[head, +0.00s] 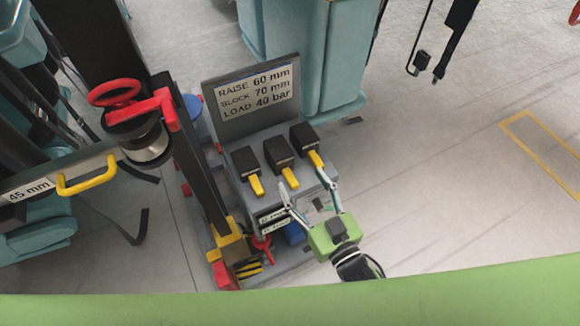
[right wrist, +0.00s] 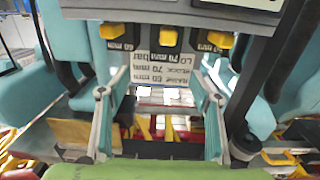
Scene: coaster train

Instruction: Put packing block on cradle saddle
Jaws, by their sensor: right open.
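Three black packing blocks with yellow handles stand in a row on a grey stand: a left one (head: 246,160), a middle one (head: 279,153) and a right one (head: 305,136). Their handles point toward my right gripper (head: 309,190), which is open and empty, its fingertips just short of the middle and right handles. In the right wrist view, the open fingers (right wrist: 160,92) have the middle block's yellow handle (right wrist: 168,38) ahead between them. The middle block's label there seems to read 70 mm. I cannot make out the cradle saddle for certain. My left gripper is out of view.
A sign (head: 253,92) behind the blocks reads RAISE 60 mm, BLOCK 70 mm, LOAD 40 bar. A dark column with a red wheel (head: 115,92) stands left of the stand. A 45 mm plate with a yellow handle (head: 87,178) is farther left. Open floor (head: 450,170) lies right.

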